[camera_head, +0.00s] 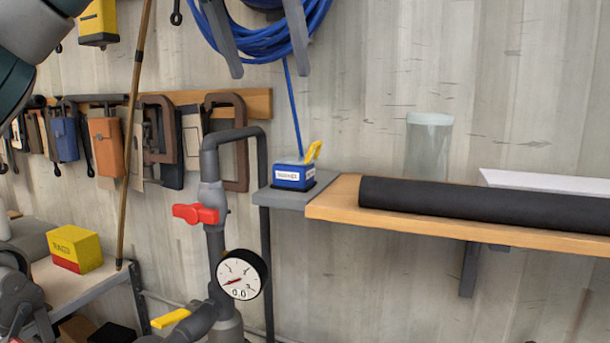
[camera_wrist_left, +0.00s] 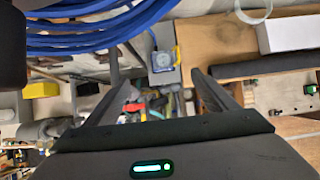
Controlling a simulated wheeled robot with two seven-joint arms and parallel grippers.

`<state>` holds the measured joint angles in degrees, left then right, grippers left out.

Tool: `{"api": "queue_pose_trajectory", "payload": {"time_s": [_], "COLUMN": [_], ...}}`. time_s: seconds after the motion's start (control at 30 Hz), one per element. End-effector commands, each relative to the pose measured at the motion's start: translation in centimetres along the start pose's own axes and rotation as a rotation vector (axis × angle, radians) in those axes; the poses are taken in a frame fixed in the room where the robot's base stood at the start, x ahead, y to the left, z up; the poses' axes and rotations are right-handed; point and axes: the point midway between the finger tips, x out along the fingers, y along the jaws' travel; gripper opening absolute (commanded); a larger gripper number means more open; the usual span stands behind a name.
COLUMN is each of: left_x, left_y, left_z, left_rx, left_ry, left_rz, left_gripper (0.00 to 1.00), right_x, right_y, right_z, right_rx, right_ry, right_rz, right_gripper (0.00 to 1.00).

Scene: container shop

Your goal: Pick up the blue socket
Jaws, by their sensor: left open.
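The blue socket (camera_head: 294,177) is a small blue block with a white label and a yellow piece sticking up from it. It sits on a grey plate (camera_head: 270,196) at the left end of a wooden shelf. My left gripper (camera_head: 266,72) comes in from the top of the head view. Its two dark fingers are spread, with nothing between them, and they appear higher than the socket and apart from it. In the left wrist view, the socket (camera_wrist_left: 164,60) shows beyond and between the fingertips (camera_wrist_left: 154,60). My right gripper is not in view.
A black roll (camera_head: 480,203) and a clear jar (camera_head: 428,145) are on the wooden shelf (camera_head: 400,228). A coiled blue hose (camera_head: 265,40) hangs behind my fingers. A grey pipe with a red valve handle (camera_head: 195,214) and a gauge (camera_head: 243,275) stands left of the socket.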

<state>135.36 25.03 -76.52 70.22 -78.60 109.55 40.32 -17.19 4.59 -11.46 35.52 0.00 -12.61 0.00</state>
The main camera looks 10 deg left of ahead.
Motion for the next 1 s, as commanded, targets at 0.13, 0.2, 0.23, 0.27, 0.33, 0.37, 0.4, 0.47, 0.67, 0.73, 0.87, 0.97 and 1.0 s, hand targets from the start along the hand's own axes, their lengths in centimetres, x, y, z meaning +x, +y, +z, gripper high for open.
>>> {"api": "queue_pose_trajectory", "payload": {"time_s": [0.13, 0.2, 0.23, 0.27, 0.33, 0.37, 0.4, 0.47, 0.67, 0.73, 0.87, 0.97, 1.0], "left_x": [0.0, 0.0, 0.0, 0.0, 0.0, 0.0, 0.0, 0.1, 1.5, 2.5, 4.7, 6.6, 7.3], "left_y": [0.0, 0.0, 0.0, 0.0, 0.0, 0.0, 0.0, 0.0, 0.0, 0.0, 0.0, -0.1, -0.1], "left_z": [0.0, 0.0, 0.0, 0.0, 0.0, 0.0, 0.0, 0.0, -0.1, -0.2, -0.3, -0.3, -0.3], "left_rx": [0.000, 0.000, 0.000, 0.000, 0.000, 0.000, 0.000, 0.000, 0.000, 0.000, 0.000, 0.000, 0.001], "left_ry": [0.000, 0.000, 0.000, 0.000, 0.000, 0.000, 0.000, 0.000, 0.002, 0.002, 0.002, 0.002, 0.002], "left_rz": [0.000, 0.000, 0.000, 0.000, 0.000, 0.000, 0.000, 0.000, 0.001, 0.000, 0.001, 0.000, 0.000], "left_gripper": [0.78, 0.78, 0.78, 0.78, 0.78, 0.78, 0.78, 0.78, 0.78, 0.78, 0.78, 0.78, 0.78], "right_x": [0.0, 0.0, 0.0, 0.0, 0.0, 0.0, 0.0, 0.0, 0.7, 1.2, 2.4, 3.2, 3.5], "right_y": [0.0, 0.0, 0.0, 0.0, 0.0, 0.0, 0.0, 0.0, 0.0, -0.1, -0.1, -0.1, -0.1], "right_z": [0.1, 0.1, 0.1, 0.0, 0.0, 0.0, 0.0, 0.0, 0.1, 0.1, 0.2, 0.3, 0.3], "right_rx": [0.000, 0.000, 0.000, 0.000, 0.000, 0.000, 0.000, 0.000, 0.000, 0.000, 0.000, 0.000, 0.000], "right_ry": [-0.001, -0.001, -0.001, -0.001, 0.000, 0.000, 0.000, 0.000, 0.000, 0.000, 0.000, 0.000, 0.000], "right_rz": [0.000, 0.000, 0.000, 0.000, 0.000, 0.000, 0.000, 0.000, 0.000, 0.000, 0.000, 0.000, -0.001], "right_gripper": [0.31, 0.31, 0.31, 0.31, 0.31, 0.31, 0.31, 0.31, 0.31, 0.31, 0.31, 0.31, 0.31]}}
